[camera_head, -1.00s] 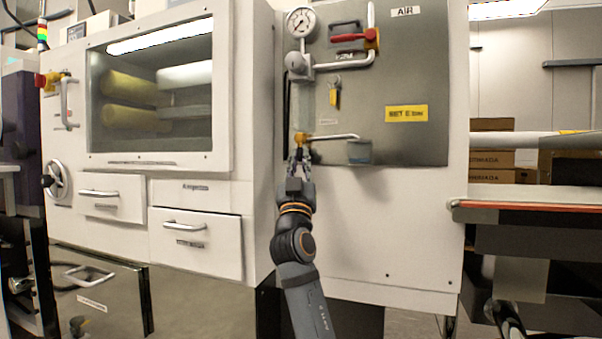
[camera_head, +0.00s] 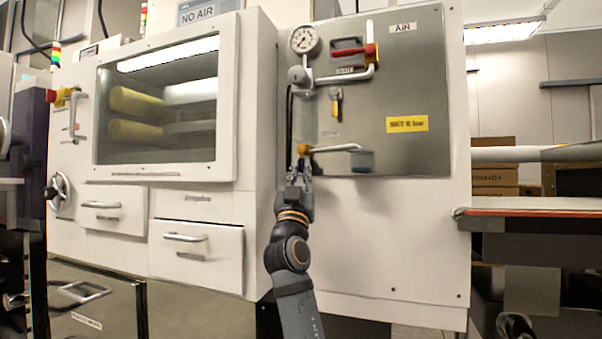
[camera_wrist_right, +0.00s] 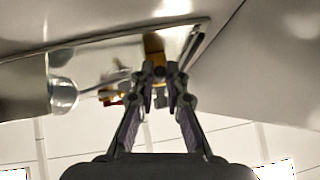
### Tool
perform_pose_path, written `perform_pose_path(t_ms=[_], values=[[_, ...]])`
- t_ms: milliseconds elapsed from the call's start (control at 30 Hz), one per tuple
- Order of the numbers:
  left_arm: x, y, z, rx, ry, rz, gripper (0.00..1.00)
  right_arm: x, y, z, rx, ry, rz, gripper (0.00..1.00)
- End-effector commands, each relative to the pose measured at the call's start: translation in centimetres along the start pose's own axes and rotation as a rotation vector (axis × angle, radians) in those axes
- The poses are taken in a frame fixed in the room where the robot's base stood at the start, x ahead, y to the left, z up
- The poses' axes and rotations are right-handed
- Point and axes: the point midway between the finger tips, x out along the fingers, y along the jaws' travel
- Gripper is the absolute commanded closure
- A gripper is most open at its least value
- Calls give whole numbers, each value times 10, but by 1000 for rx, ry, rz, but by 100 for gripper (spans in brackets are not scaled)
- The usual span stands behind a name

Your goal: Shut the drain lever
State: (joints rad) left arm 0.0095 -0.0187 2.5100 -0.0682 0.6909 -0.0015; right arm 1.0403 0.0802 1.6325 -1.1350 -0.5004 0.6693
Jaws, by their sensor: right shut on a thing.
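The drain lever (camera_head: 304,150) is a small yellow handle low on the left side of the grey AIR panel (camera_head: 380,90), where a pale pipe runs to the right from it. My right gripper (camera_head: 300,165) reaches up from below and is shut on its lower end. In the right wrist view, the yellow lever (camera_wrist_right: 153,44) shows at the fingertips of the right gripper (camera_wrist_right: 160,70). The fingers partly hide it, so its exact angle is hard to tell. My left gripper is not in view.
Above the lever are a pressure gauge (camera_head: 304,40), a yellow tag or handle (camera_head: 336,102) and a red handle (camera_head: 370,52). A small clear cup (camera_head: 360,161) hangs right of the lever. A windowed cabinet (camera_head: 165,100) stands left; a belt edge (camera_head: 530,212) is at right.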

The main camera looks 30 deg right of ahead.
Motion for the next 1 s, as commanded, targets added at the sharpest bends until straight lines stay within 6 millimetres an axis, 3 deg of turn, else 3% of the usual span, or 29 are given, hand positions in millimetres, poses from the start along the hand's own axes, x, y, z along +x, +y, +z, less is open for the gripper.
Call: perform_pose_path(t_ms=[100,133,300,667,1000], values=[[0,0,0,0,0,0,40,0,0,0,0,0,0,100],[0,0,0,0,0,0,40,0,0,0,0,0,0,85],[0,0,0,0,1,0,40,0,0,0,0,0,-1,64],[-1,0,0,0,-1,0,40,-8,-1,1,1,-1,-2,64],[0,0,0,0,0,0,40,-86,-1,2,4,-4,-3,64]])
